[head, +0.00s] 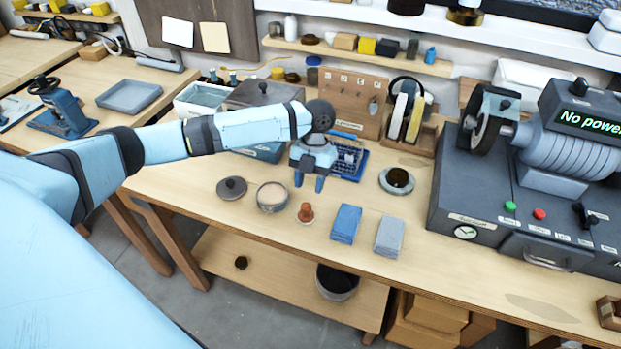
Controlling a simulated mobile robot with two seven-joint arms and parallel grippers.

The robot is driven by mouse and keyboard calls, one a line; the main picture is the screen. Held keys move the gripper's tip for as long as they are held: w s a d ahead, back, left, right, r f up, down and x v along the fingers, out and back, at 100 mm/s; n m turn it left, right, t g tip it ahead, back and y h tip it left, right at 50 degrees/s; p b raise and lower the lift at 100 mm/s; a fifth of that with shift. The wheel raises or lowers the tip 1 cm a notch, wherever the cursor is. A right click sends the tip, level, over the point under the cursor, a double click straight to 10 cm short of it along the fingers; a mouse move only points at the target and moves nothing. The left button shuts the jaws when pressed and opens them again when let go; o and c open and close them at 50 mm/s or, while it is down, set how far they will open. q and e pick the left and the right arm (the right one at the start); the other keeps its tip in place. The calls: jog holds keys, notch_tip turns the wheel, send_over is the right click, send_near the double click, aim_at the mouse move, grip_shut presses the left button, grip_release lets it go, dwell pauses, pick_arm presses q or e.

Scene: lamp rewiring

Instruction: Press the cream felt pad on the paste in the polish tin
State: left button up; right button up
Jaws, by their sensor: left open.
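The open polish tin (272,197) stands on the workbench with pinkish-tan paste inside. Its dark round lid (232,188) lies beside it on the left. A small reddish-brown knobbed piece (306,211) stands upright just right of the tin; it may be the handle of the felt pad, but no cream felt face shows clearly. My left gripper (309,182) is open and empty, pointing down above the bench, behind the knobbed piece and to the right of the tin. It appears apart from both. My right gripper is not in view.
A blue block (345,223) and a grey block (389,236) lie to the right of the knobbed piece. A round dish with dark contents (397,181) stands behind them. A blue tray (349,160) is behind my gripper. A large grey machine (520,185) fills the right side.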

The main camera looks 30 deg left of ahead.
aim_at(307, 204)
pick_arm(q)
jog(key=b+x, duration=0.2)
jog(key=x, duration=0.1)
jog(key=shift+f, duration=0.45)
jog(key=shift+b+x, duration=0.3)
jog(key=shift+x, duration=0.85)
jog(key=c, duration=0.6)
notch_tip(307, 204, up, 5)
jog(key=p, duration=0.5)
jog(key=shift+s+r, duration=0.1)
jog(key=shift+c, duration=0.3)
